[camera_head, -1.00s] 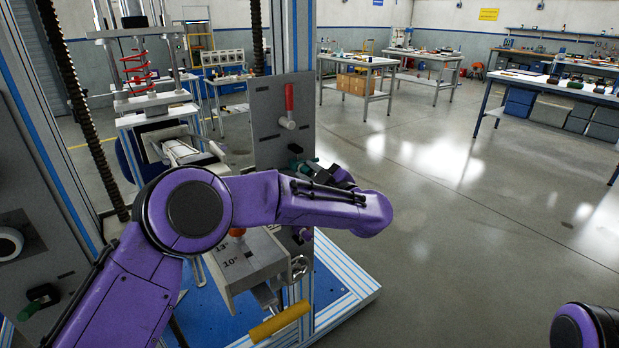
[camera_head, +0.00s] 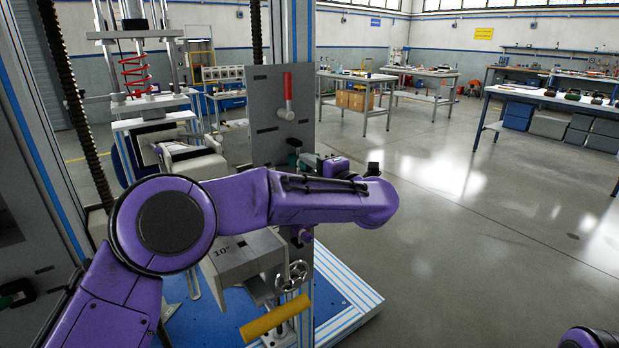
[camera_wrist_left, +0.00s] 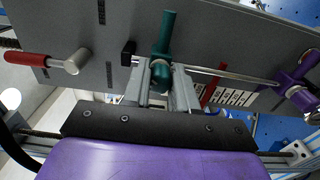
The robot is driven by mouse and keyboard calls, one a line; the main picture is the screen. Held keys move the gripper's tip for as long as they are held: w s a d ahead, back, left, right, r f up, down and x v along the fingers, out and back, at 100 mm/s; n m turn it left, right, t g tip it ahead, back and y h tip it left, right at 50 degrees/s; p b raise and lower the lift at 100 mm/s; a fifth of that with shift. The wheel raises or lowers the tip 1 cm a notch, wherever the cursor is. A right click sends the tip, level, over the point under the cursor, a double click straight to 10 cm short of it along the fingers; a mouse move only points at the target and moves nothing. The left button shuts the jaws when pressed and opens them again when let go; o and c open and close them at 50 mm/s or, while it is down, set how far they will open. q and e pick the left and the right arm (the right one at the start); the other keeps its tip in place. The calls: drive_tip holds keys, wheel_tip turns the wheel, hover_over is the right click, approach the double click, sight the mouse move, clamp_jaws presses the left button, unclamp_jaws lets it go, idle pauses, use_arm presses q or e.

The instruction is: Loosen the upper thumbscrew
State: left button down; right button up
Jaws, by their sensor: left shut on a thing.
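The upper thumbscrew, which I take to be the teal one, has a bar handle and sits on the upright grey plate (camera_head: 262,105). In the left wrist view the thumbscrew (camera_wrist_left: 168,35) is between the two grey fingers of my left gripper (camera_wrist_left: 165,88), which is shut on it. In the head view the gripper (camera_head: 306,161) is small beside the plate, partly behind my purple forearm. A purple thumbscrew (camera_wrist_left: 295,88) is further along the plate; it also shows below my forearm in the head view (camera_head: 301,235). My right gripper is out of frame.
A red-handled lever (camera_head: 287,92) is above on the plate. A threaded rod (camera_head: 85,120) stands at left. Open floor lies to the right.

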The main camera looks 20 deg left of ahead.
use_arm(q)
drive_tip(key=n+b, duration=0.3)
drive_tip(key=n, duration=0.1)
drive_tip(key=shift+f+b, duration=0.2)
drive_tip(key=shift+b, duration=0.2)
drive_tip(key=shift+r+n+b, duration=0.2)
drive_tip(key=shift+n+b, duration=0.85)
drive_tip(key=shift+n, duration=0.35)
drive_tip(key=c, duration=0.9)
unclamp_jaws()
drive_tip(key=v, duration=1)
drive_tip(key=shift+s+d+b, duration=0.15)
drive_tip(key=shift+d+b, duration=0.05)
drive_tip(key=shift+b, duration=0.1)
drive_tip(key=shift+a, duration=0.1)
